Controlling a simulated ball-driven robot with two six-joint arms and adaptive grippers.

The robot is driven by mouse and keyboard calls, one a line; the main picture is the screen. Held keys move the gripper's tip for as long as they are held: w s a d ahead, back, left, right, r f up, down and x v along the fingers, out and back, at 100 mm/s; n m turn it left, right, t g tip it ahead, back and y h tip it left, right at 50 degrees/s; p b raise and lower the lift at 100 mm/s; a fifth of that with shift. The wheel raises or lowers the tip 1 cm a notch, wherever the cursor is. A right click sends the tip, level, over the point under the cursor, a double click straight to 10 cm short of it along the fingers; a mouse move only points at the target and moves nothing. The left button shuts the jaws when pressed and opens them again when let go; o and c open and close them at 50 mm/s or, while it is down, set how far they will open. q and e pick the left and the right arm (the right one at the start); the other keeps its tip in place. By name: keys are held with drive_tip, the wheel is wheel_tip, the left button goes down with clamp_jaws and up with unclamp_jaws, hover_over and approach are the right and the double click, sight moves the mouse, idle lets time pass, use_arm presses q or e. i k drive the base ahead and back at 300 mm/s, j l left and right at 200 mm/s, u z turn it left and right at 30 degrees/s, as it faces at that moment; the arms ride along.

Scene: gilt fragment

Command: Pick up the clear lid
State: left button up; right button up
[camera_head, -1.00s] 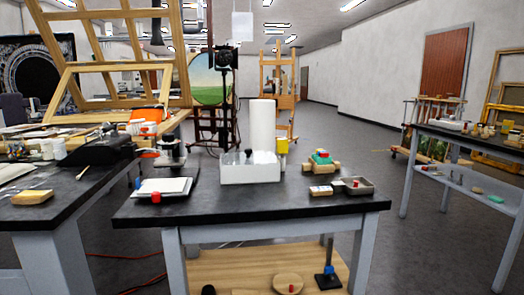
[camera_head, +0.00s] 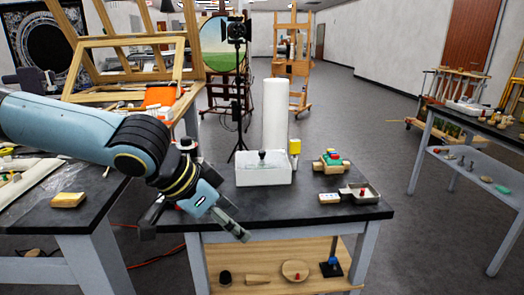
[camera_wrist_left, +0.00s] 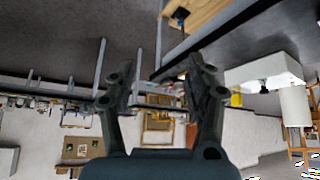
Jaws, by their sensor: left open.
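A clear-looking lid with a dark knob (camera_head: 262,155) sits on top of a white box (camera_head: 263,174) in the middle of the black table. The lid's edges are hard to make out. In the left wrist view the picture is upside down, and the box (camera_wrist_left: 262,72) and its dark knob (camera_wrist_left: 263,88) show at the right. My left gripper (camera_head: 240,232) is in front of and left of the box, by the table's front edge, apart from the lid. In the left wrist view its fingers (camera_wrist_left: 160,90) are spread and empty. My right gripper is not in view.
A tall white roll (camera_head: 275,113) stands behind the box, with a yellow block (camera_head: 295,147) beside it. Colored blocks (camera_head: 331,161) and a grey tray (camera_head: 361,191) are at the right. A wooden shelf (camera_head: 330,277) lies below the tabletop. My left arm covers the table's left part.

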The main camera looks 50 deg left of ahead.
sight(264, 159)
drive_tip(key=i+j, duration=0.25)
drive_tip(key=j, duration=0.15)
drive_tip(key=i+j, duration=0.25)
drive_tip(key=j, duration=0.15)
drive_tip(key=i+j, duration=0.25)
drive_tip(key=j, duration=0.15)
drive_tip(key=i+j, duration=0.2)
drive_tip(key=j, duration=0.2)
